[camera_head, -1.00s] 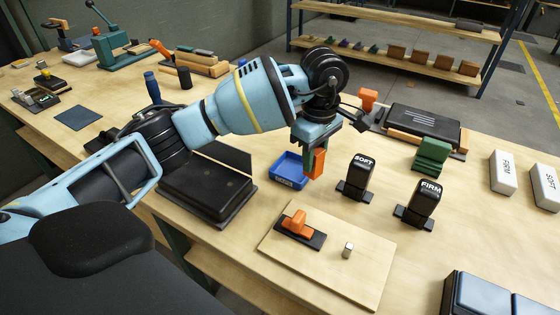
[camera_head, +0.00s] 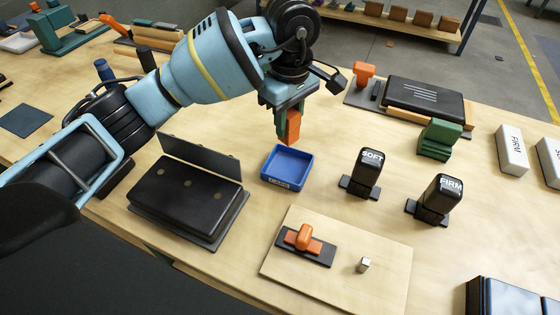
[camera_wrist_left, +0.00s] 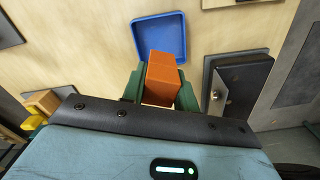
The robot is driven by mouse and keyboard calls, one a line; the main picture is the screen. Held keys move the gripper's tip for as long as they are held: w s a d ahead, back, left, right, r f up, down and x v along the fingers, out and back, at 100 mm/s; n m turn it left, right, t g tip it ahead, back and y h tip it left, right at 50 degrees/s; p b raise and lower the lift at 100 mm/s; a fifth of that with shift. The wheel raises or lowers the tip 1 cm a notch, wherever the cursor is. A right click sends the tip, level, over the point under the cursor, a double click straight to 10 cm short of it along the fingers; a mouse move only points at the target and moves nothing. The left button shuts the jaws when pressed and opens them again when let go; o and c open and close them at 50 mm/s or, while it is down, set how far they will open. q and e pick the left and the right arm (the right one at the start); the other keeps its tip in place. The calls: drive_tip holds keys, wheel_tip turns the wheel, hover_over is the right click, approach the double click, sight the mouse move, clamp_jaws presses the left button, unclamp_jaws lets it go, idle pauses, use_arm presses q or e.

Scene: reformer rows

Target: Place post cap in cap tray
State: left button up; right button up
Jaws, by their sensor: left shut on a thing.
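The orange post cap (camera_head: 290,126) is held in my left gripper (camera_head: 287,108), whose jaws are shut on it. In the left wrist view the cap (camera_wrist_left: 161,76) sits between the green fingers (camera_wrist_left: 160,92). The blue cap tray (camera_head: 287,162), marked on its front wall, lies flat on the bench and looks empty. In the head view the cap appears just above the tray's back edge, apart from it. In the left wrist view the tray (camera_wrist_left: 160,33) lies beyond the cap, which overlaps its near edge. My right gripper is not in view.
A black padded box (camera_head: 187,196) stands left of the tray. The SOFT (camera_head: 367,168) and FIRM (camera_head: 440,196) black blocks stand to the right.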

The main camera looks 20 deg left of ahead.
use_arm(q)
drive_tip(key=shift+d+f, duration=0.1)
drive_tip(key=shift+f, duration=4.85)
drive_tip(key=shift+f, duration=0.15)
drive_tip(key=o, duration=0.9)
drive_tip(key=shift+o, duration=0.2)
wheel_tip(320, 180, up, 12)
drive_tip(key=shift+r, duration=0.2)
